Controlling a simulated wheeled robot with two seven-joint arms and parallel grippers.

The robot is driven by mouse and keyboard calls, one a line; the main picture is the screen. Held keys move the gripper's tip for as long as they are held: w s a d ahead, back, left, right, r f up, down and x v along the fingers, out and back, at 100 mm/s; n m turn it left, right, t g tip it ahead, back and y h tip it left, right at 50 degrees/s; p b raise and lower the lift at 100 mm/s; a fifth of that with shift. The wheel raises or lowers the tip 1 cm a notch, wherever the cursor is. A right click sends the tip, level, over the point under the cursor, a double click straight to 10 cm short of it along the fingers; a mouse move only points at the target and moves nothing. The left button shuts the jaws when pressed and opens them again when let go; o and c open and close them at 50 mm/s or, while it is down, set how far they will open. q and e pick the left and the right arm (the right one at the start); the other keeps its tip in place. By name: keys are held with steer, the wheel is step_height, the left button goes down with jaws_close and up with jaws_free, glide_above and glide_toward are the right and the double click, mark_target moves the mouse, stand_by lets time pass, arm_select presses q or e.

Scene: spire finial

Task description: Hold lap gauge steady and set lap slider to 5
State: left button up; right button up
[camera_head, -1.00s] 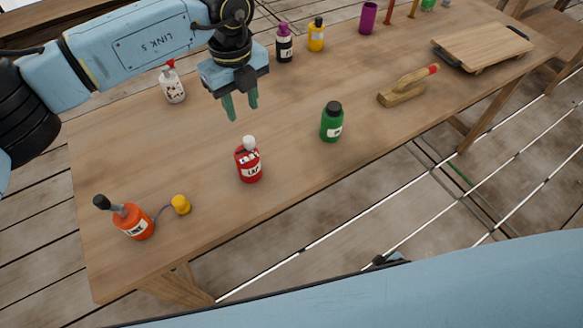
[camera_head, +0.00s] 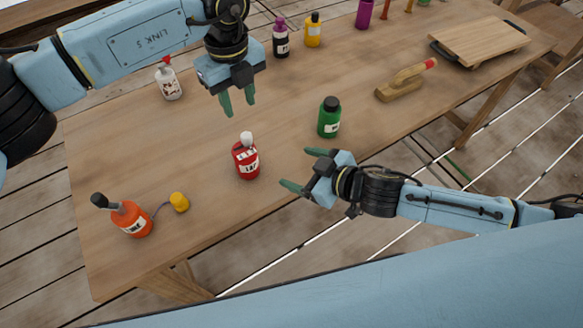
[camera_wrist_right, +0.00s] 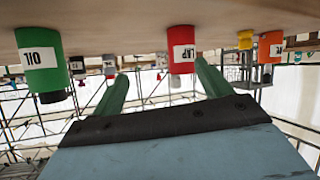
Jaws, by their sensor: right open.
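The lap gauge (camera_head: 246,160) is a red bottle-shaped piece with a "LAP" label and a pale top, standing upright near the table's front edge. No scale number can be read on its slider. It also shows upside down in the right wrist view (camera_wrist_right: 181,50), near the right finger. My left gripper (camera_head: 238,106) is open and empty, above the table behind the gauge. My right gripper (camera_head: 298,170) is open and empty at the front edge, right of the gauge and apart from it, fingers pointing left towards it.
A green bottle (camera_head: 329,118) stands right of the gauge, beyond my right gripper. An orange bottle (camera_head: 132,220) with a yellow piece (camera_head: 179,202) on a cord stands at the left.

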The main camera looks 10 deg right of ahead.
mark_target(255, 162)
steer(key=w+a+f, duration=0.1)
steer(key=w+a, duration=0.1)
steer(key=a, duration=0.1)
steer(key=w+a+f+y, duration=0.1)
steer(key=w+a, duration=0.2)
steer(key=a, duration=0.1)
steer(key=w+a+f+y, duration=0.1)
steer(key=w+a, duration=0.2)
steer(key=a, duration=0.1)
steer(key=shift+a+f+g, duration=0.25)
steer(key=shift+f+g, duration=0.05)
steer(key=shift+f, duration=0.1)
